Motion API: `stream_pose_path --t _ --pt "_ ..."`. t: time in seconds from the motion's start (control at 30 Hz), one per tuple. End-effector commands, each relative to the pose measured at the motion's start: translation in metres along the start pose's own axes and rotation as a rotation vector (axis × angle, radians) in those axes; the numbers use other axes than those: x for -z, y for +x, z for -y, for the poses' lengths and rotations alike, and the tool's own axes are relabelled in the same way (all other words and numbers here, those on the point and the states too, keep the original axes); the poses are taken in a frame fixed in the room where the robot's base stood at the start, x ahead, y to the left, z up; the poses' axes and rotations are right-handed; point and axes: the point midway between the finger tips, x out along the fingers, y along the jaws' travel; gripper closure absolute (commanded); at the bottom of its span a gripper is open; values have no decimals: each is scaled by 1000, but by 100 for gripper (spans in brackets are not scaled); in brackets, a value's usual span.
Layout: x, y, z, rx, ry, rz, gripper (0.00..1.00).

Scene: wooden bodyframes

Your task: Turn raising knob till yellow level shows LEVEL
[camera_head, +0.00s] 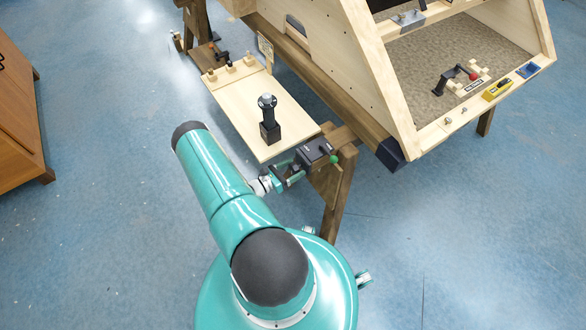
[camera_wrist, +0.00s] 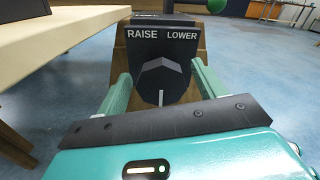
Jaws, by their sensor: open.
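The raising knob (camera_wrist: 160,84) is black and faceted, with a white line pointing down. It sits on a black box (camera_wrist: 165,42) lettered RAISE on the left and LOWER on the right; the box also shows in the head view (camera_head: 317,151). My gripper (camera_wrist: 161,88) is open, one teal finger on each side of the knob; I cannot tell whether either touches it. In the head view my gripper (camera_head: 289,176) is at the box, and the knob is hidden there. A small yellow thing, perhaps the level (camera_head: 497,90), lies on the wooden frame's lower rail; its reading is too small to make out.
A pale board (camera_head: 235,112) on a dark wooden trestle carries a black post (camera_head: 269,120). A green ball (camera_head: 334,159) is beside the knob box. The large wooden bodyframe (camera_head: 370,70) stands behind to the right. Blue floor is clear at the lower right.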

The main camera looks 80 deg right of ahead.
Motion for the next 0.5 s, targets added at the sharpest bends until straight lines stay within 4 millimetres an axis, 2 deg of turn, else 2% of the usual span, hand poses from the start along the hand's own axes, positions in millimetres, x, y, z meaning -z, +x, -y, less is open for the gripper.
stream_pose_path --t 0.3,0.5 --pt "0 3 0 0 0 0 31" --pt "0 3 0 0 0 0 70"
